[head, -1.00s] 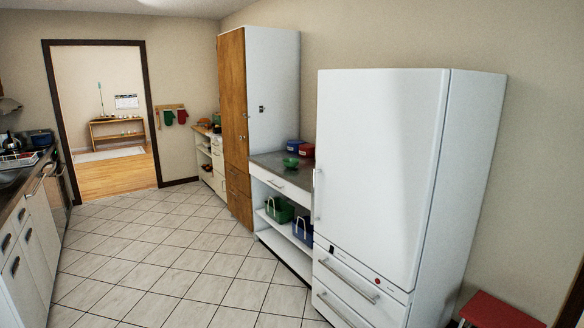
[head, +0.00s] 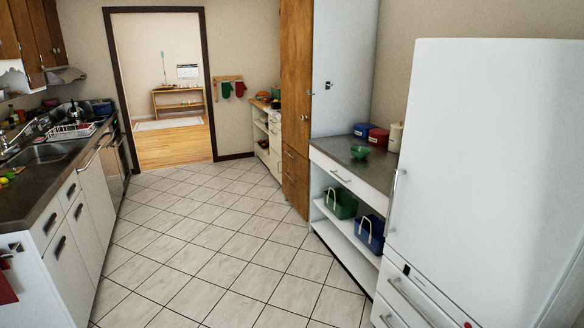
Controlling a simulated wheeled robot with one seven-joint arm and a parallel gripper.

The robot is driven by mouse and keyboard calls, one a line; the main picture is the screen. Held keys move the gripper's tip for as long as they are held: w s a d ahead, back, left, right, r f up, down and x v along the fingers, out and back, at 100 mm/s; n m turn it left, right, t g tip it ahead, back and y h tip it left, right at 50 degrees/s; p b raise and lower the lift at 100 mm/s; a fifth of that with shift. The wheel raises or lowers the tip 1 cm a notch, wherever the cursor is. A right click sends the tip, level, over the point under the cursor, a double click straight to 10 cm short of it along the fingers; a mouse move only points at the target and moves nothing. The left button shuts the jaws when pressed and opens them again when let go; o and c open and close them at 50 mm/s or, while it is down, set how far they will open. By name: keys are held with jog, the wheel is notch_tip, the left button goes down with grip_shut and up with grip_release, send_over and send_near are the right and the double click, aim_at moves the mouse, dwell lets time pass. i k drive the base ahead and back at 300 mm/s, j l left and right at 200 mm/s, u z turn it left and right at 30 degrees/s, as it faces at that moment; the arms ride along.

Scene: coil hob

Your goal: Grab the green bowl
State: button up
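The green bowl (head: 360,152) sits on the grey countertop (head: 336,148) between the tall cabinet and the fridge, on the right side of the room. It is small and lies near the front part of that counter. Nothing in front of it hides it. My gripper is not in view, and no part of my arm shows.
A blue container (head: 363,131), a red container (head: 379,137) and a cream canister (head: 396,137) stand behind the bowl. A green basket (head: 341,204) and a blue basket (head: 369,236) are on the shelf below. The white fridge (head: 490,170) stands at right. The tiled floor (head: 220,240) is clear.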

aim_at(360, 154)
jog(key=i, duration=2.6)
jog(key=i+j+z, duration=0.1)
jog(key=i, duration=0.35)
jog(key=i+j, duration=0.1)
jog(key=i, duration=0.35)
jog(key=i+j+z, duration=0.15)
jog(key=i, duration=0.3)
jog(key=i+j+z, duration=0.25)
jog(key=i+z, duration=0.2)
jog(key=i+j+z, duration=0.45)
jog(key=i, duration=0.15)
